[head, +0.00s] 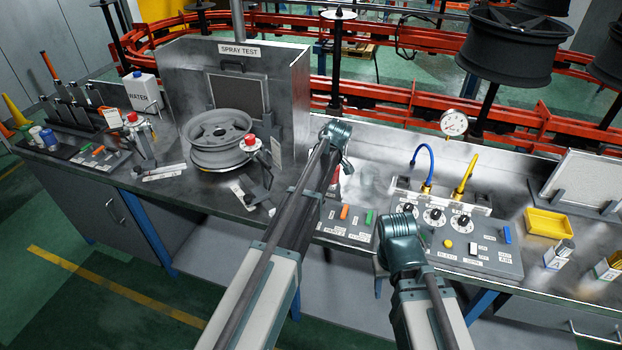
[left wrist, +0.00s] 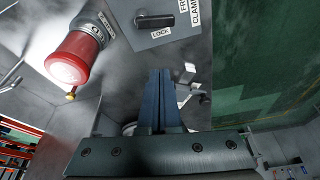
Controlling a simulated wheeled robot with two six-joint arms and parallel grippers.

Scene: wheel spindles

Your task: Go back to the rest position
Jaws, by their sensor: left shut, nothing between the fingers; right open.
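In the left wrist view my left gripper (left wrist: 160,75) is shut and empty.
A wheel (head: 217,138) lies before the spray test panel (head: 295,85). A button box (head: 345,222) stands between my arms. A yellow tray (head: 549,223) is at the right. A red conveyor rail (head: 385,104) runs behind the bench. Green floor (head: 100,290) lies open at the front left.

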